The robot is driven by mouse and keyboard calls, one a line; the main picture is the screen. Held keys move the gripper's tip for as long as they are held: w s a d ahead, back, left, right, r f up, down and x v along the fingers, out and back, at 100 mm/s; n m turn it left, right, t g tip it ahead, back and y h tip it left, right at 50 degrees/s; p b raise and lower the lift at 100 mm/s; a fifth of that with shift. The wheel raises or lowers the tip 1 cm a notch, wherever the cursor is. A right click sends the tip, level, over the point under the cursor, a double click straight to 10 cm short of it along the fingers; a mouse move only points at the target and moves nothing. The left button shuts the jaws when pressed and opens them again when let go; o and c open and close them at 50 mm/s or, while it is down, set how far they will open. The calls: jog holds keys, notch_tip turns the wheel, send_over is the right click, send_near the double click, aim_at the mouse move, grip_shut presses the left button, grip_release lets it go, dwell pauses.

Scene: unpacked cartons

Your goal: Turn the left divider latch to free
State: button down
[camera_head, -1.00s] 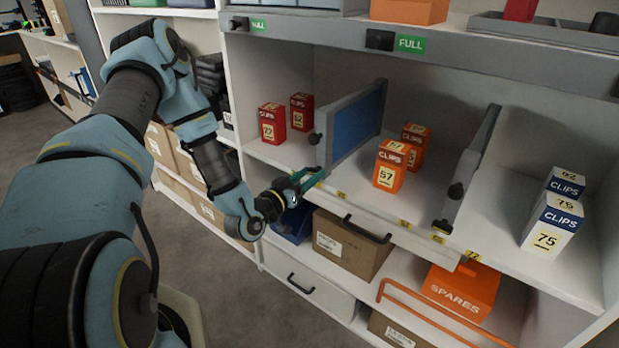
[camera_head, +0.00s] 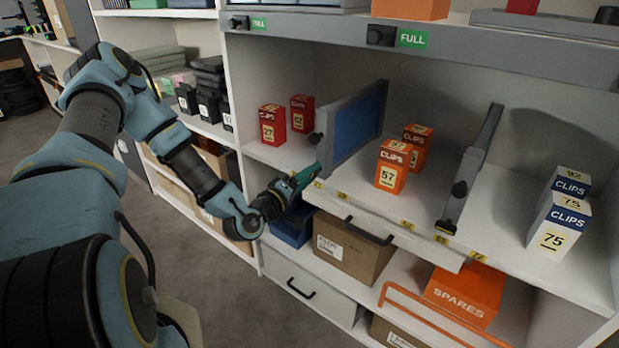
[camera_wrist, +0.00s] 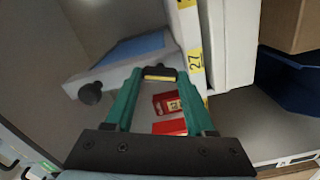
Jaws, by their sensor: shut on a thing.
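The left divider (camera_head: 345,135) is a grey upright panel with a blue face, standing on the shelf between red and orange cartons. Its black knob (camera_head: 315,138) is on the front edge and also shows in the wrist view (camera_wrist: 90,93). The left divider latch (camera_wrist: 160,74) is a small black piece with a yellow stripe at the divider's foot. My gripper (camera_head: 306,176) reaches it from the front left. In the wrist view my gripper's green fingers (camera_wrist: 160,76) are shut on the latch, one on each side. In the head view the fingers hide the latch.
A right divider (camera_head: 468,175) with its own latch (camera_head: 446,228) stands further right. Red cartons (camera_head: 271,125), orange cartons (camera_head: 391,167) and blue-white cartons (camera_head: 560,222) stand on the shelf. Below are a brown box (camera_head: 345,250) and an orange spares box (camera_head: 465,295).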

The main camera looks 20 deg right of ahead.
jog(key=n, duration=0.4)
jog(key=shift+f, duration=0.1)
dwell(0.5)
jog(key=shift+c, duration=1.2)
grip_release()
jog(key=b+v, duration=0.2)
jog(key=v, duration=0.9)
